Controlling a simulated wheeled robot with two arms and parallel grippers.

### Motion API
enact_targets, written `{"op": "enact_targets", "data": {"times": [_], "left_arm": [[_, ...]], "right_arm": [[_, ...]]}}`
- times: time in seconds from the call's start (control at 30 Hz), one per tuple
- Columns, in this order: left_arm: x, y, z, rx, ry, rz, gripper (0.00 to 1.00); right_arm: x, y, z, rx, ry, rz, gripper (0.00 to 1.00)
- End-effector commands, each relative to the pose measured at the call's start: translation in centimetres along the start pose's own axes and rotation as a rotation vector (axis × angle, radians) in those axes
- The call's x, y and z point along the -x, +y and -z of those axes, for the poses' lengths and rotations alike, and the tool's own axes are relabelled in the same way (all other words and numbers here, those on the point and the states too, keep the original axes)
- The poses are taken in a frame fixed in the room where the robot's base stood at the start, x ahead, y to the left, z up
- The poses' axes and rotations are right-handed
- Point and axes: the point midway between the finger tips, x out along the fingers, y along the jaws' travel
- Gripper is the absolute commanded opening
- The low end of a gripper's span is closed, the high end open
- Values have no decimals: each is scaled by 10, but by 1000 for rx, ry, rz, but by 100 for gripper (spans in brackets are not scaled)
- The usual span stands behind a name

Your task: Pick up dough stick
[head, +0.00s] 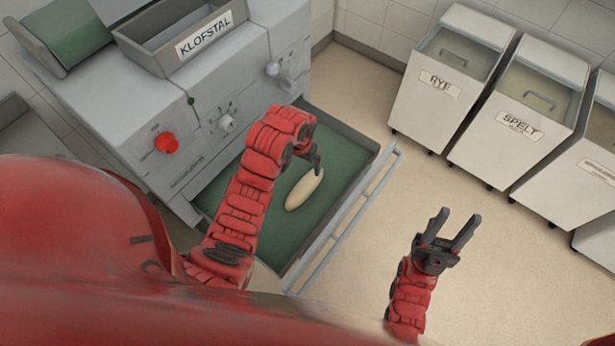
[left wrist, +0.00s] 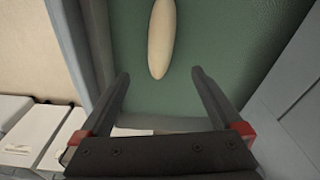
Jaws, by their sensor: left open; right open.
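The dough stick (head: 304,188) is a pale, long loaf shape lying on the green surface of a grey-rimmed tray (head: 370,184) at the front of the machine. My left gripper (head: 318,163) is over the tray beside the dough, apart from it; its fingers are partly hidden in the head view. My right gripper (head: 457,228) is open and empty above the floor, right of the tray.
The grey machine (head: 215,95) with a red knob (head: 166,143) and a bin marked KLOFSTAL (head: 204,34) stands behind the tray. White bins marked RYE (head: 439,84) and SPELT (head: 519,125) stand at the right. A rail (head: 350,215) runs along the tray's front. The floor between is clear.

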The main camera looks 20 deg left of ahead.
Motion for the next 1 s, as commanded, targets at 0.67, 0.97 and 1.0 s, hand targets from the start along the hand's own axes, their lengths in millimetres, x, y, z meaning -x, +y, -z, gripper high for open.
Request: {"op": "enact_targets", "data": {"times": [0.67,0.97,1.0], "left_arm": [[-113,0,2,1,7,0,100],[-142,-3,-5,0,1,0,100],[-149,-4,-6,1,1,-1,100]], "right_arm": [[76,-4,-13,0,0,0,47],[61,-3,-10,0,0,0,47],[61,-3,-10,0,0,0,47]]}}
